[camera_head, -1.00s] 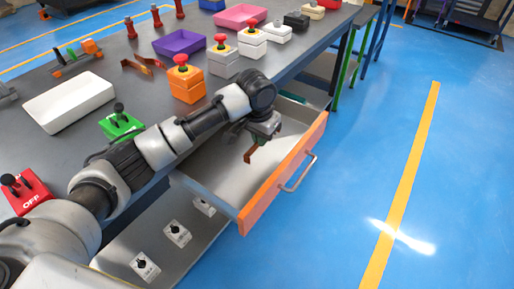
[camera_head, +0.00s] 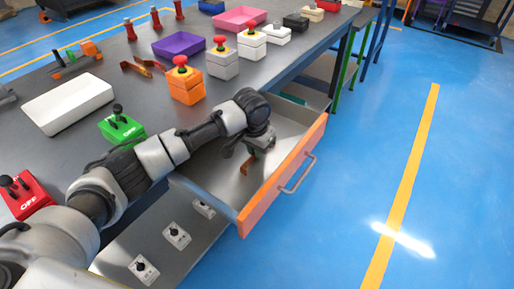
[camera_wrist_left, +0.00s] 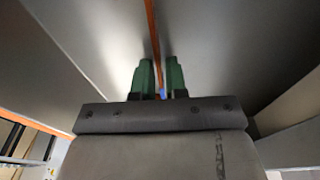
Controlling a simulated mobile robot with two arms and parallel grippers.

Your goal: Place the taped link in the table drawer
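The copper-coloured link (camera_head: 246,166) hangs below my left gripper (camera_head: 256,153), inside the open table drawer (camera_head: 215,175). In the left wrist view the link (camera_wrist_left: 152,35) shows as a thin orange strip running out from between the green fingers of my left gripper (camera_wrist_left: 158,72). A small blue patch, perhaps the tape, shows between the finger bases. The gripper is shut on the link. I cannot tell whether the link touches the drawer floor. The drawer has an orange front (camera_head: 285,175) with a metal handle. My right gripper is not in view.
On the grey table stand a green switch box (camera_head: 120,128), a red OFF box (camera_head: 25,195), a white block (camera_head: 68,103) and an orange button box (camera_head: 186,85). Other copper pieces (camera_head: 140,68) lie near a purple tray (camera_head: 178,44). The blue floor to the right is clear.

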